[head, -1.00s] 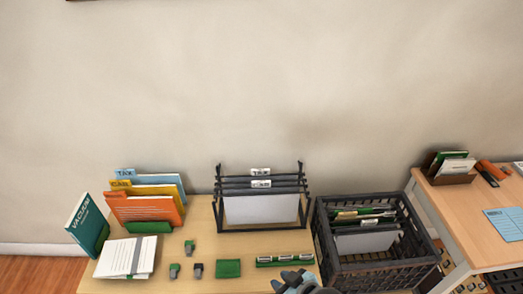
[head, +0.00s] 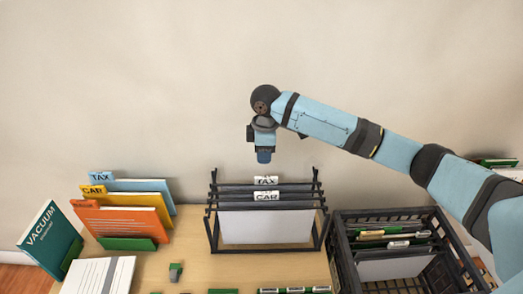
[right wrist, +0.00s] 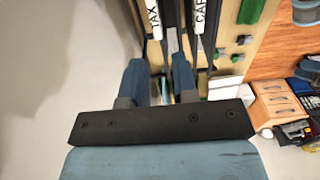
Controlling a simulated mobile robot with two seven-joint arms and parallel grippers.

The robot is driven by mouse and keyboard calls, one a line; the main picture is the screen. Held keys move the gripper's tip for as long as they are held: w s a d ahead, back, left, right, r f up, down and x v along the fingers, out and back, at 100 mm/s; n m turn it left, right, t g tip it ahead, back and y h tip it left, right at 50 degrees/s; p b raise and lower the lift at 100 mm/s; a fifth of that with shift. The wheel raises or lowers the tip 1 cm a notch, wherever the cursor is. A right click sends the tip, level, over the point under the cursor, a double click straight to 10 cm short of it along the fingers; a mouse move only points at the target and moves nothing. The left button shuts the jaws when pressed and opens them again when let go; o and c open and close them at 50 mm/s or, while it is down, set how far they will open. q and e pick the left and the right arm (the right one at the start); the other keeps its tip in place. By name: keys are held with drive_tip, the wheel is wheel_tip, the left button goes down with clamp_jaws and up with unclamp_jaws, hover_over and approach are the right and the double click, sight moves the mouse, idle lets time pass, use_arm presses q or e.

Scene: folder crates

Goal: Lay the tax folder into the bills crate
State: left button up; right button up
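A hanging folder with a white TAX tab (head: 266,180) is in the black wire rack (head: 321,215) on the desk, behind a folder tabbed CAR (head: 266,197). A blue folder (head: 142,184) at the left also bears a TAX label. The black slatted crate (head: 348,268) at the right holds several hanging folders; I cannot read a bills label on it. My right gripper (head: 264,158) is above the rack, pointing down. In the right wrist view its two fingers (right wrist: 159,80) are apart and empty, with the TAX tab (right wrist: 153,18) close by. My left gripper is not in view.
Yellow (head: 130,197) and orange (head: 118,221) folders stand at the left near a green VACUUM book (head: 48,238). A white notepad (head: 95,276) lies in front. My right arm reaches over the crate. A wall is behind the desk.

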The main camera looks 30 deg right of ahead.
sight(266, 177)
drive_tip(key=f, duration=0.4)
drive_tip(key=f+b, duration=0.1)
drive_tip(key=f, duration=0.3)
drive_tip(key=d+f, duration=0.1)
drive_tip(key=f, duration=0.3)
drive_tip(key=shift+w+f, duration=0.15)
drive_tip(key=shift+f, duration=0.2)
clamp_jaws()
